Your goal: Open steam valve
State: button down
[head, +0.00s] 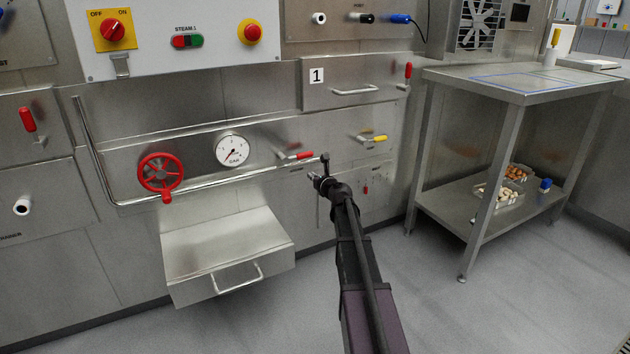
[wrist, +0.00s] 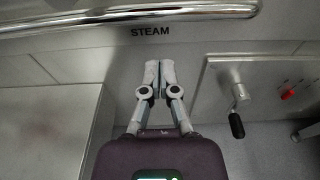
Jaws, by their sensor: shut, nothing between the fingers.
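A red-handled lever (head: 298,156) sticks out of the steel front in the head view, with a small label below it. A red handwheel (head: 160,172) is further left, next to a round pressure gauge (head: 232,150). In the wrist view a STEAM label (wrist: 150,31) is on the steel front below a metal rail (wrist: 110,17). My gripper (wrist: 159,68) is shut and empty, its fingertips just below that label in the picture. In the head view my gripper (head: 316,180) is just below and right of the red lever. I cannot tell whether it touches the front. The lever is not visible in the wrist view.
A panel with a black-handled crank (wrist: 236,122) and a small red lever (wrist: 288,94) is right of my gripper. A yellow-handled lever (head: 375,138) is up and right. A steel box with a handle (head: 238,278) juts out at lower left. A steel table (head: 530,88) stands right.

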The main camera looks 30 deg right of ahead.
jog(key=w, duration=0.3)
jog(key=w+f, duration=0.1)
jog(key=w, duration=0.1)
jog(key=shift+w+b, duration=0.35)
jog(key=shift+b, duration=0.05)
jog(key=r+p, duration=0.4)
jog(key=shift+s+a, duration=0.1)
jog(key=shift+s, duration=0.3)
jog(key=shift+r, duration=0.1)
jog(key=shift+a, duration=0.2)
jog(key=shift+r, duration=0.1)
